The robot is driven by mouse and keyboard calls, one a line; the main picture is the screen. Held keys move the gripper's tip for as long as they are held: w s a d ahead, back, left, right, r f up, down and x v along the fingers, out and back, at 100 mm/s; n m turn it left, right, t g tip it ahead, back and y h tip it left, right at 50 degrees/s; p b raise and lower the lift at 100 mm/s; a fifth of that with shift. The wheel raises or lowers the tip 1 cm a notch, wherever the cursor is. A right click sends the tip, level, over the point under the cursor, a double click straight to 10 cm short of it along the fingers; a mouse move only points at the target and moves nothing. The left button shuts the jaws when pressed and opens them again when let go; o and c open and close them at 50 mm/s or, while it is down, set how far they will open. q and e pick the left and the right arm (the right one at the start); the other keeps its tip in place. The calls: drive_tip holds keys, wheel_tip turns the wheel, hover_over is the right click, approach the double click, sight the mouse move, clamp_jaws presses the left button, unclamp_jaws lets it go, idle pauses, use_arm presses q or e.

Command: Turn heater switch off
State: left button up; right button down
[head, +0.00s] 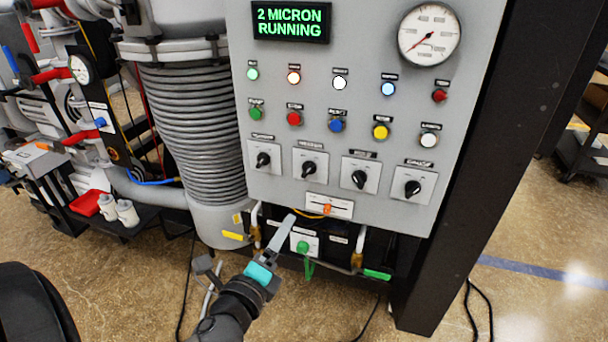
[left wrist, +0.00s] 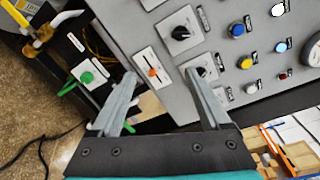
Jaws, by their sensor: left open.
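The grey panel (head: 375,110) carries a row of black rotary switches. The second from the left (head: 308,168) has a small label that seems to read HEATER; its pointer is tilted. In the left wrist view this switch (left wrist: 180,33) shows beyond the fingers, uncovered. The third switch (left wrist: 202,72) is partly hidden by the right-hand finger. My left gripper (head: 288,222) is in front of and below the panel, pointing up toward its lower edge. In the left wrist view the gripper (left wrist: 161,74) is open and empty, touching no switch. My right gripper is not in view.
An orange-handled switch plate (head: 328,207) is at the panel's lower edge, close to the fingertips. Below it are a green valve knob (head: 302,247) and brass-fitted pipes (head: 357,259). A ribbed bellows column (head: 195,130) stands to the left. The display (head: 290,21) reads 2 MICRON RUNNING.

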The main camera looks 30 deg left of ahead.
use_arm(q)
wheel_tip(320, 180, up, 4)
drive_tip(key=t, duration=0.1)
drive_tip(key=m, duration=0.1)
approach(307, 173)
drive_tip(key=x, duration=0.8)
drive_tip(key=shift+w+a+p, duration=0.1)
drive_tip(key=shift+w+p, duration=0.15)
drive_tip(key=shift+p, duration=0.15)
clamp_jaws()
idle(0.3)
